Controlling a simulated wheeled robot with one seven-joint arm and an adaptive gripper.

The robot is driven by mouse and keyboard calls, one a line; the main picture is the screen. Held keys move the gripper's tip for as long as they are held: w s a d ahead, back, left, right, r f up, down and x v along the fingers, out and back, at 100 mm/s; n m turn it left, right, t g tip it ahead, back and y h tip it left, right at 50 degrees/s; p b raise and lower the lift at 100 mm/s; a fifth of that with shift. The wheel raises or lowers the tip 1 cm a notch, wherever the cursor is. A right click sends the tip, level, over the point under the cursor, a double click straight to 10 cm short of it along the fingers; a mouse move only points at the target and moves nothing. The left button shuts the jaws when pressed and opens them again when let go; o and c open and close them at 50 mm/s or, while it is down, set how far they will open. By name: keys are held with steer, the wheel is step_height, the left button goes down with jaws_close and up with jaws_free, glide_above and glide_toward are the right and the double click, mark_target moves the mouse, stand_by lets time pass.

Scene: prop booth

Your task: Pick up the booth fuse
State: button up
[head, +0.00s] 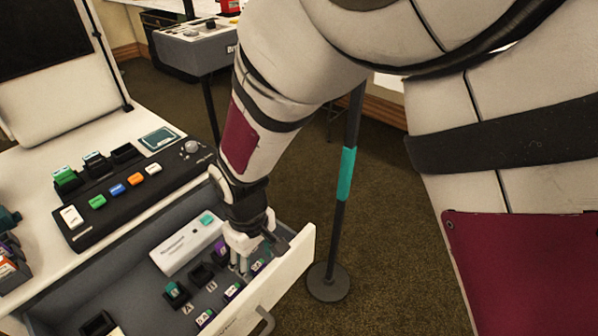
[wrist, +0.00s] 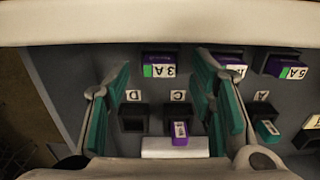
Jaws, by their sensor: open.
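Several small fuses sit in the open drawer (head: 120,266); I cannot tell which one is the booth fuse. In the wrist view, a purple fuse with a white label (wrist: 180,133) is at the socket marked C, between the fingers in the picture. Purple fuses marked 3A (wrist: 159,66) and 5A (wrist: 288,68) sit along the drawer front, with another (wrist: 232,66) partly behind the right finger. A teal fuse (wrist: 267,130) is at socket A. My gripper (wrist: 165,70) is open and empty, pointing down into the drawer; the head view shows it (head: 243,266) near the front wall.
The drawer's pale front panel (head: 275,285) stands close to my gripper. A white box with a teal button (head: 187,243) lies in the drawer. An empty socket D (wrist: 132,118) is left of C. A black control panel (head: 140,190) is on the counter above.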

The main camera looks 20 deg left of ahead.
steer(key=shift+f, duration=0.65)
steer(key=shift+c, duration=0.6)
steer(key=c, duration=0.8)
steer(key=shift+r, duration=0.1)
